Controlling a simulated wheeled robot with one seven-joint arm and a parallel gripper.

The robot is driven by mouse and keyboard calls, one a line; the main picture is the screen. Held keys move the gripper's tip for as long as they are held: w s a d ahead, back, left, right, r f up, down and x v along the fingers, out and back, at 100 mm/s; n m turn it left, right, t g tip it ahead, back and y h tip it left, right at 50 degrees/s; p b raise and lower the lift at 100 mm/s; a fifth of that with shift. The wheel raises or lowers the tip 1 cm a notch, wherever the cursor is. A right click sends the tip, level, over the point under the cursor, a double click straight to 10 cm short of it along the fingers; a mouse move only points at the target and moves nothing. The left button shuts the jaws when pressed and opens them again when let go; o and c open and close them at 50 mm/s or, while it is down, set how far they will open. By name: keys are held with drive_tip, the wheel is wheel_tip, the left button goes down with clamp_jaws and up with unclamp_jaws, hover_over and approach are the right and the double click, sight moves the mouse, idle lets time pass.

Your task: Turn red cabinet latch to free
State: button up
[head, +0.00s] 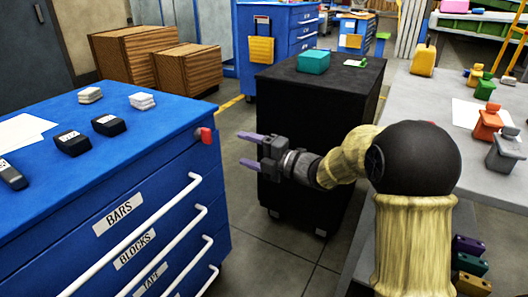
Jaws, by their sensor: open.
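The red latch (206,135) sits at the top right corner of the blue cabinet (120,190), on its front edge above the drawers. My gripper (246,150) is to the right of the latch and a little lower in the picture. Its two purple fingers are spread apart and point left toward the cabinet. Nothing is between them. The fingers look apart from the latch and from the cabinet. The exact turn of the latch is too small to tell.
The cabinet has white bar handles (150,235) sticking out in front. Black blocks (73,143) and white stacks (142,101) lie on its top. A black cabinet (320,110) stands behind my gripper. A grey table (455,90) is at right. Floor between the cabinets is clear.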

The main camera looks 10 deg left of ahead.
drive_tip(key=v, duration=0.4)
drive_tip(key=shift+s+d+p, duration=0.15)
drive_tip(key=shift+d+p, duration=0.15)
